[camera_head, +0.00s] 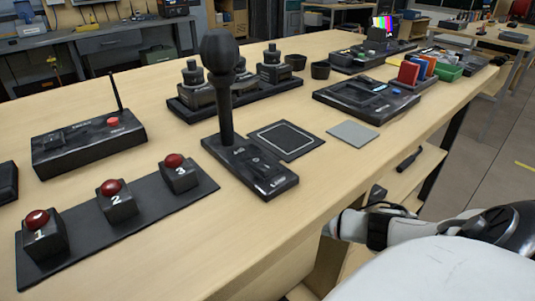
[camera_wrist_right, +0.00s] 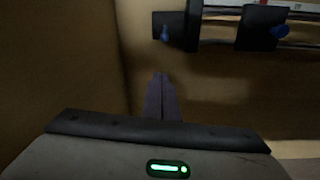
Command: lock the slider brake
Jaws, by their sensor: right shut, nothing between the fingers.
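In the right wrist view, a slider with dark parallel rails (camera_wrist_right: 222,14) runs along the top edge. A black end block (camera_wrist_right: 170,20) at the left has a blue lever or knob (camera_wrist_right: 165,33). I cannot tell which blue part is the brake. My right gripper (camera_wrist_right: 161,77) is shut and empty, its tips below the end block and apart from it in the picture. In the head view my right arm reaches beside the table's front edge; its fingertips are not clear. My left gripper is not in view.
The wooden table (camera_head: 300,205) holds a black lever controller (camera_head: 262,178), a panel of red buttons (camera_head: 120,210), a box with an antenna (camera_head: 88,140) and several other consoles. A brown wall (camera_wrist_right: 60,60) stands left of my right gripper. A wooden shelf (camera_head: 425,160) lies below the table edge.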

